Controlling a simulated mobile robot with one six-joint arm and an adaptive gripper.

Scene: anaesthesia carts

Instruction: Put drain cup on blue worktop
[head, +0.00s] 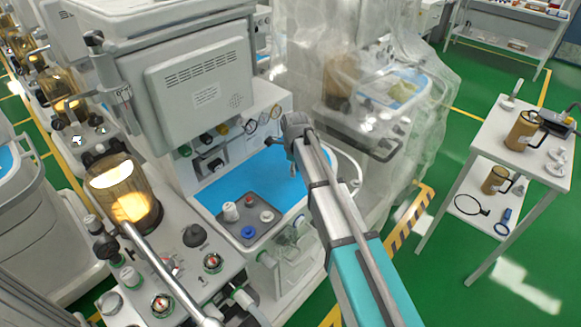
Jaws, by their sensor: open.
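The blue worktop (217,192) is the bright blue surface of the anaesthesia cart in the middle of the head view. My gripper (291,160) is small at the far end of my arm, above the right part of this worktop. It is open, and I see nothing held in it; its fingers are mostly hidden by the wrist. A clear cup-like part (284,243) shows low on the cart's front right side, below the worktop and left of my arm. It may be the drain cup, but I cannot tell for sure.
A grey tray (262,232) on the worktop's front holds small white, blue and red parts. A large amber canister (125,200) stands at left. Clear plastic sheeting (400,150) covers the cart behind. A white side table (507,128) with brown jugs stands right, across green floor.

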